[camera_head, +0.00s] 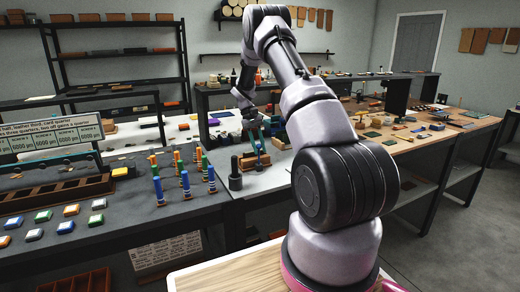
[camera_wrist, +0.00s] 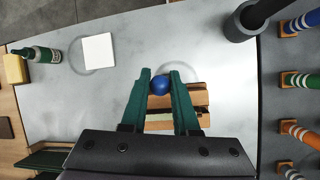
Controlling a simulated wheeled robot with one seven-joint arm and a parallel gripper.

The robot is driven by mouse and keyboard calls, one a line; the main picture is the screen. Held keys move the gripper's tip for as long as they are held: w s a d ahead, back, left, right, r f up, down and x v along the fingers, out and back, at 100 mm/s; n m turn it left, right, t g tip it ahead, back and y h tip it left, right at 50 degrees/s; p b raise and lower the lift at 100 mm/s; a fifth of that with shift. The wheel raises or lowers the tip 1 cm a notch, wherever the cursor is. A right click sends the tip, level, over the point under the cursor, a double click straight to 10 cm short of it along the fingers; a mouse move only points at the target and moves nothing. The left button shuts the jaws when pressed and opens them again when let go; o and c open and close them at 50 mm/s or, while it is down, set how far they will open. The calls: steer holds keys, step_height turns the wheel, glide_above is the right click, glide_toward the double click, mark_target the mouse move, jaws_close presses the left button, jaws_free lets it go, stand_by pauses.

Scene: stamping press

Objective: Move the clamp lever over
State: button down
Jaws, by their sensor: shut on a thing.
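A blue ball knob (camera_wrist: 160,85), which looks like the end of the clamp lever, sits between the green fingers of my gripper (camera_wrist: 161,77) in the wrist view. The fingers are shut on the knob. The lever's shaft below it is hidden by the fingers and the gripper body. A wooden stamping press (camera_wrist: 190,95) lies under the fingers, partly covered by them. In the head view the wooden press (camera_head: 252,161) stands on the grey worktop, and my gripper (camera_head: 258,148) reaches down over it, small and hard to make out.
A dark grey cup (camera_head: 235,182) holding a rod stands at the worktop's front edge. Striped pegs (camera_head: 185,183) on wooden bases stand to the left. A white square (camera_wrist: 98,49) and a green bottle (camera_wrist: 40,54) lie left in the wrist view. Bare worktop surrounds the press.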

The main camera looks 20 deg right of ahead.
steer(key=shift+w, duration=0.1)
stand_by(0.4)
steer(key=c, duration=0.7)
jaws_free()
steer(key=shift+o, duration=0.2)
steer(key=v, duration=1)
steer(key=shift+w+r, duration=0.3)
steer(key=shift+w, duration=0.05)
steer(key=shift+a, duration=0.1)
